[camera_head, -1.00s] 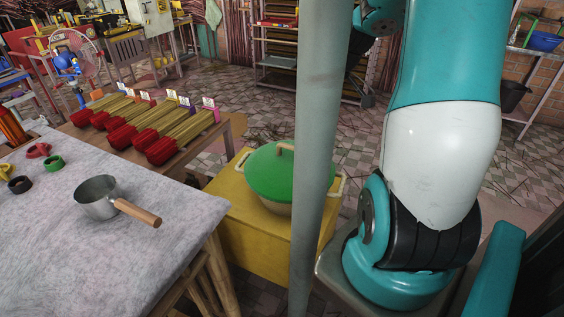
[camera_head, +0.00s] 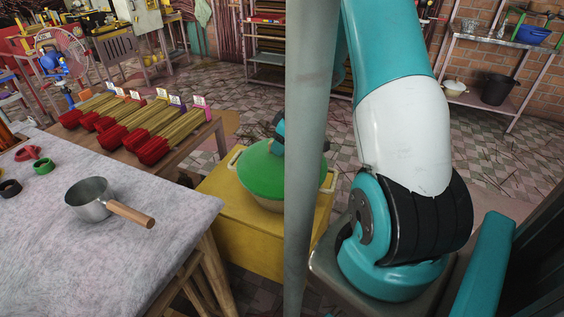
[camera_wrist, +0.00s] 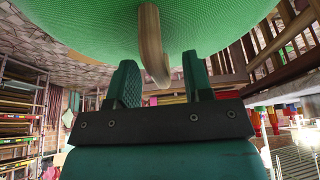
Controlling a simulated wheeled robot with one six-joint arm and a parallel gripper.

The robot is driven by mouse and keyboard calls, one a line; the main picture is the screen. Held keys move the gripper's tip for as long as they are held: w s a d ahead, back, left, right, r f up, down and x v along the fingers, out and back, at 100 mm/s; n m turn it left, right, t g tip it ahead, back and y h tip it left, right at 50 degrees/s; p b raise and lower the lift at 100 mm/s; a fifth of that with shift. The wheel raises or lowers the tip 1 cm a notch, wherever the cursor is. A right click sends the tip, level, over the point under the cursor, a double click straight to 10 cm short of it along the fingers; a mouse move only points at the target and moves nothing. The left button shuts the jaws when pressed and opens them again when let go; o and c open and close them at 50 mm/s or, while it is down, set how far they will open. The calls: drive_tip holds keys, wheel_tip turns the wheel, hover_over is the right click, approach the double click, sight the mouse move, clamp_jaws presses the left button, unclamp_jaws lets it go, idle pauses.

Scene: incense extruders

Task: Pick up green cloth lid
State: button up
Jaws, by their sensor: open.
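The green cloth lid (camera_head: 262,172) sits on a pale pot (camera_head: 268,204) on a yellow box in the head view. My gripper (camera_wrist: 160,78) is open, one finger on each side of the handle, with gaps visible. In the head view only a small teal part of my arm's end shows over the lid, and the fingers cannot be made out there.
The yellow box (camera_head: 240,231) stands between the cloth-covered table (camera_head: 60,240) and the pole (camera_head: 301,110). A saucepan (camera_head: 92,200) lies on that table. Bundles of incense sticks (camera_head: 150,125) lie on a low wooden table behind. Shelves (camera_head: 500,45) stand at the right back.

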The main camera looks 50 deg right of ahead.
drive_tip(key=shift+w+f, duration=0.1)
drive_tip(key=shift+f, duration=0.1)
clamp_jaws()
drive_tip(key=shift+r, duration=0.1)
